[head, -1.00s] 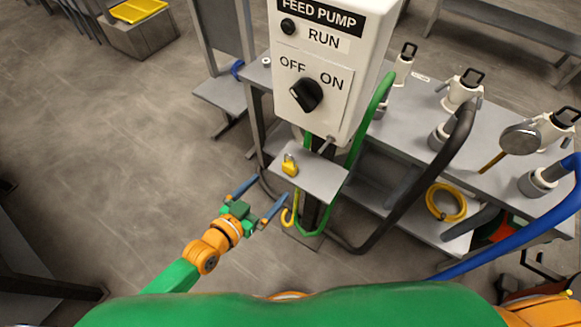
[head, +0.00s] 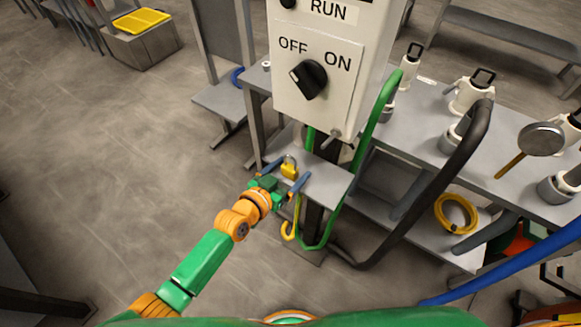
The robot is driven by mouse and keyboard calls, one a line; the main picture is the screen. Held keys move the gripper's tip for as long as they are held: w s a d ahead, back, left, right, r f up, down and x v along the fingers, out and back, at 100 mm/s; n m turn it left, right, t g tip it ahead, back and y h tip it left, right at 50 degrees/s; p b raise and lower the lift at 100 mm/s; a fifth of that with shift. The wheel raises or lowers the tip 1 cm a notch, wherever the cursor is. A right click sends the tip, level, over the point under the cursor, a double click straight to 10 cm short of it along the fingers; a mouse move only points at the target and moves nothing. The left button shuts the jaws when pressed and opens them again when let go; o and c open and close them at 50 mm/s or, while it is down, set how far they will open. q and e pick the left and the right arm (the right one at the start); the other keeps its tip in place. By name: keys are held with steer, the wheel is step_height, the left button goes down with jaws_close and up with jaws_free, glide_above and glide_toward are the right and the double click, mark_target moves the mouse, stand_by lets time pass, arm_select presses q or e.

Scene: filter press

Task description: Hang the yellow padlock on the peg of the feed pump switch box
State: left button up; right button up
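The yellow padlock (head: 289,170) with its grey shackle stands upright on the small grey shelf (head: 325,180) under the feed pump switch box (head: 318,75). The peg (head: 333,140) sticks out at the bottom edge of the box, above the shelf. My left gripper (head: 285,172) is open, its two blue fingers pointing at the shelf, one on each side of the padlock in this view. I cannot tell whether a finger touches it. The switch knob points toward OFF. My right gripper is not in view.
A yellow hook (head: 289,231) and a green hose (head: 340,215) hang below the shelf. A black hose (head: 440,190) curves at right. A grey bench (head: 415,130) with white couplings and a round-headed tool (head: 541,139) stands behind. Open floor lies left.

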arm_select(q)
steer(key=c, duration=1.1)
steer(key=shift+s+a+r+p, duration=0.1)
steer(key=shift+r+p, duration=0.1)
steer(key=shift+p, duration=0.15)
steer(key=s+a+r+p, duration=0.1)
steer(key=p, duration=0.1)
steer(key=s+a+r+p, duration=0.1)
steer(key=s+p, duration=0.1)
steer(key=s+a+r+p, duration=0.1)
steer(key=p, duration=0.1)
steer(key=shift+s+a+r, duration=0.2)
steer(key=shift+s+r, duration=0.1)
